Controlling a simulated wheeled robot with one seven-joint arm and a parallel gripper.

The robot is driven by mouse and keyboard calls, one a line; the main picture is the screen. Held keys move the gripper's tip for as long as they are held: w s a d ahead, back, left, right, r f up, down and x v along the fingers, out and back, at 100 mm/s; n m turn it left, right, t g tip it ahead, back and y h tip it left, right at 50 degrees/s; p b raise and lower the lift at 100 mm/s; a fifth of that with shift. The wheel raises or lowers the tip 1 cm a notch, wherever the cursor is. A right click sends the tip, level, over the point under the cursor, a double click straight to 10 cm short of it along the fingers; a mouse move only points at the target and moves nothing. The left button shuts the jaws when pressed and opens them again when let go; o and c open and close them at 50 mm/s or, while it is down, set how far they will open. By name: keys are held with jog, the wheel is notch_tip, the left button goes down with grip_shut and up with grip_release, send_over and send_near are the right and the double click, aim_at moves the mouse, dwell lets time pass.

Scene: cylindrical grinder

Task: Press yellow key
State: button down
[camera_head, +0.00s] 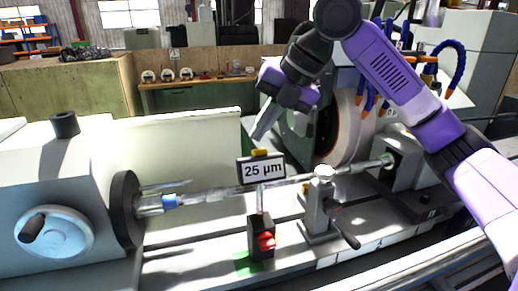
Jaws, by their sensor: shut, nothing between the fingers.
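A small yellow key (260,152) sits on the top edge of a display (261,171) that reads "25 µm". The display stands on a thin post above a dark base with a red knob (266,241). My gripper (256,138) is shut and empty, reaching down from the upper right. Its fingertips are close above the yellow key. I cannot tell from this view whether they touch it.
A long shaft (230,193) runs across the machine behind the display post. A clamp stand with a lever (320,205) is just right of it. The grinding wheel (346,125) stands behind on the right. A handwheel (52,232) is at the left.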

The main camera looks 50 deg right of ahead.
jog(key=shift+f, duration=0.15)
jog(key=shift+s+a+f, duration=0.1)
jog(key=shift+f, duration=0.15)
jog(key=shift+s+a+f+b, duration=0.1)
jog(key=shift+s+f+b, duration=0.05)
jog(key=shift+f+b, duration=0.3)
dwell(0.7)
jog(key=shift+r, duration=0.15)
jog(key=shift+w+d+r+p, duration=0.2)
jog(key=shift+w+r+p, duration=0.1)
jog(key=shift+r+p, duration=0.4)
jog(key=shift+r, duration=0.15)
jog(key=r+p, duration=0.1)
jog(key=w+r+p, duration=0.1)
jog(key=r, duration=0.1)
jog(key=d+r+p, duration=0.1)
jog(key=p, duration=0.1)
jog(key=shift+w+r, duration=0.2)
jog(key=shift+w, duration=0.05)
dwell(0.9)
